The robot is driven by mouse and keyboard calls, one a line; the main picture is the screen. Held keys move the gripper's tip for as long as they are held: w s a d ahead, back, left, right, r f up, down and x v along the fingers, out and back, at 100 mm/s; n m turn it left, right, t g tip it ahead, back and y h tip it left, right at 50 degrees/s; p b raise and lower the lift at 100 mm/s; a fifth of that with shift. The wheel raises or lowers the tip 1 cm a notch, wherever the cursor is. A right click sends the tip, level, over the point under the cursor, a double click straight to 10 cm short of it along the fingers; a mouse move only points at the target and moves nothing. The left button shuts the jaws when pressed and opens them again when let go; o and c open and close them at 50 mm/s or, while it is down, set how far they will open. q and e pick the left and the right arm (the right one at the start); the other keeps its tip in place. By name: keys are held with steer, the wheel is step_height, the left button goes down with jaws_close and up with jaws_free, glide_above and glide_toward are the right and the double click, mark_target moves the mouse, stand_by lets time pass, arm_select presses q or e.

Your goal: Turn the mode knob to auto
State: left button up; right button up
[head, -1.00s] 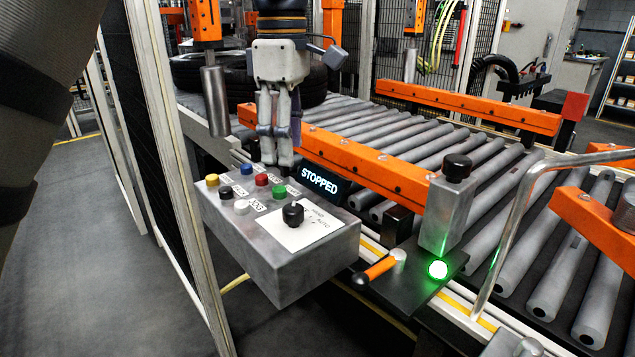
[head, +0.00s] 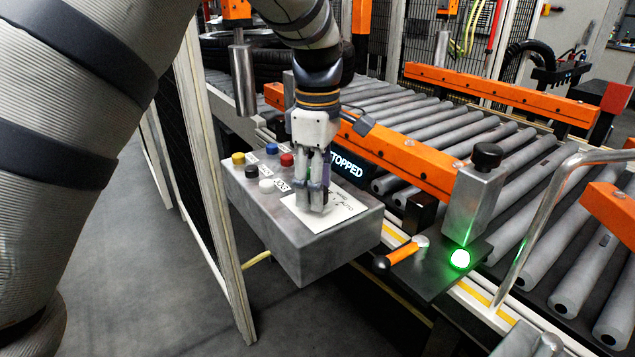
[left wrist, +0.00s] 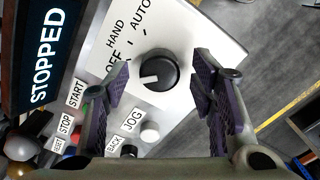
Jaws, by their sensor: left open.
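The mode knob (left wrist: 158,68) is a round black knob on a white plate (head: 347,210). In the left wrist view its white mark points left, toward the OFF label (left wrist: 113,63). The HAND label (left wrist: 116,36) and AUTO label (left wrist: 142,12) lie further around the plate. My left gripper (head: 314,207) is open and points down over the plate, hiding the knob in the head view. In the left wrist view its fingers stand on either side of the knob, with gaps to it. My right gripper is in neither view.
The grey control box (head: 310,255) carries several push buttons, including a red one (head: 287,160), close to my fingers. A STOPPED display (head: 346,165) stands behind. An orange-handled lever (head: 402,254) and roller conveyor (head: 440,135) lie right. A fence post (head: 215,200) stands left.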

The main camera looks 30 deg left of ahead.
arm_select(q)
steer(key=c, duration=1.1)
steer(key=shift+c, duration=0.2)
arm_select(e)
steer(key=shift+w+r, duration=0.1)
arm_select(q)
steer(key=m, duration=0.3)
steer(key=shift+r+p, duration=0.1)
steer(key=shift+p, duration=0.25)
steer(key=m, duration=0.2)
steer(key=shift+m, duration=0.4)
steer(key=m, duration=0.4)
steer(key=shift+m, duration=0.3)
steer(key=m, duration=0.4)
steer(key=shift+m, duration=1.7)
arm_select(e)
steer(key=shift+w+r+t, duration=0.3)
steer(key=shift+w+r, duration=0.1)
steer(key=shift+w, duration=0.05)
